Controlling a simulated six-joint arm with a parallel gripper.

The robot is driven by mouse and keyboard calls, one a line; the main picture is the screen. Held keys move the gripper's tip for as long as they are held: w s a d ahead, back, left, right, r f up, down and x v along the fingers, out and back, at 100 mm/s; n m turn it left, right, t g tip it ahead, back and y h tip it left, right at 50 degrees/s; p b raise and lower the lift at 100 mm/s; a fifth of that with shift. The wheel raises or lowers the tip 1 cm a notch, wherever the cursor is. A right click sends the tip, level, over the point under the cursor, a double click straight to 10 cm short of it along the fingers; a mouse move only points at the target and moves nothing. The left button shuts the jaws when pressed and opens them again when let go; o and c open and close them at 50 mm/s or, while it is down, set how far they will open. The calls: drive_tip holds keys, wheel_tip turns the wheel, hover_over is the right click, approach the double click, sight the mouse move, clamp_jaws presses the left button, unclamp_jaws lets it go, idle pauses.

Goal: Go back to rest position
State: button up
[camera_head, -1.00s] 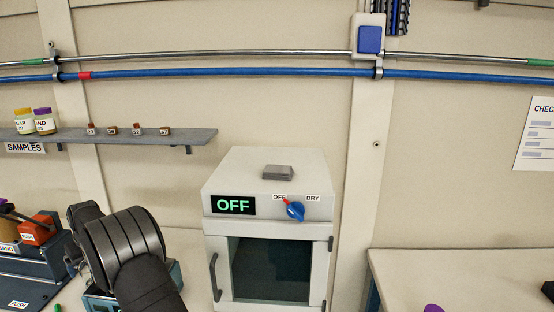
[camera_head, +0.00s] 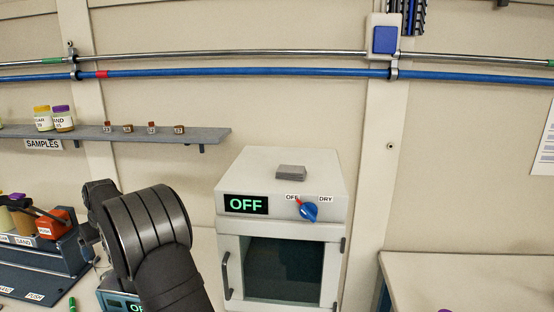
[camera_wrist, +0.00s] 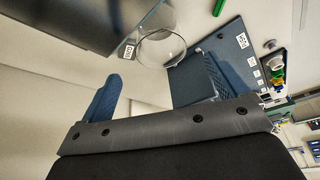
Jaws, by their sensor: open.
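My gripper (camera_wrist: 152,86) shows in the wrist view, with its two blue fingers wide apart and nothing between them. The floor and pale surfaces lie beyond the fingers. In the head view my dark arm rises at lower left, in front of the bench; the gripper itself is hidden there.
A white oven (camera_head: 284,167) with an OFF display, a blue knob (camera_head: 309,212) and a shut door stands right of my arm. A sample shelf (camera_head: 120,133) is at left. A clear round dish (camera_wrist: 161,48) and a green pen (camera_wrist: 219,7) show in the wrist view.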

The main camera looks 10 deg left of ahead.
drive_tip(key=x, duration=1.1)
drive_tip(key=shift+s+f, duration=0.1)
wheel_tip(320, 180, up, 18)
drive_tip(key=w+d+r+m+t+h, duration=0.1)
drive_tip(key=w+d+r+m, duration=0.2)
drive_tip(key=w+d+r, duration=0.6)
drive_tip(key=w+d+r+m+t, duration=0.15)
drive_tip(key=w+d+r, duration=0.25)
drive_tip(key=d+r, duration=0.65)
drive_tip(key=w+d+r+m+h, duration=0.1)
drive_tip(key=d+r, duration=0.4)
drive_tip(key=d, duration=0.8)
drive_tip(key=w+d+r+m+h, duration=0.1)
drive_tip(key=d+r+m, duration=0.3)
drive_tip(key=d, duration=0.9)
drive_tip(key=shift+d+r+m, duration=0.35)
drive_tip(key=shift+d, duration=0.05)
drive_tip(key=shift+a, duration=0.15)
drive_tip(key=a+f+n, duration=0.1)
drive_tip(key=a+f, duration=0.2)
drive_tip(key=a, duration=0.3)
drive_tip(key=a+f+n+y, duration=0.1)
drive_tip(key=a+f, duration=0.2)
drive_tip(key=a, duration=0.4)
drive_tip(key=s+a+f+n, duration=0.1)
drive_tip(key=a+f+n, duration=0.1)
drive_tip(key=a, duration=0.4)
drive_tip(key=shift+a+f+g, duration=0.35)
drive_tip(key=shift+f, duration=0.4)
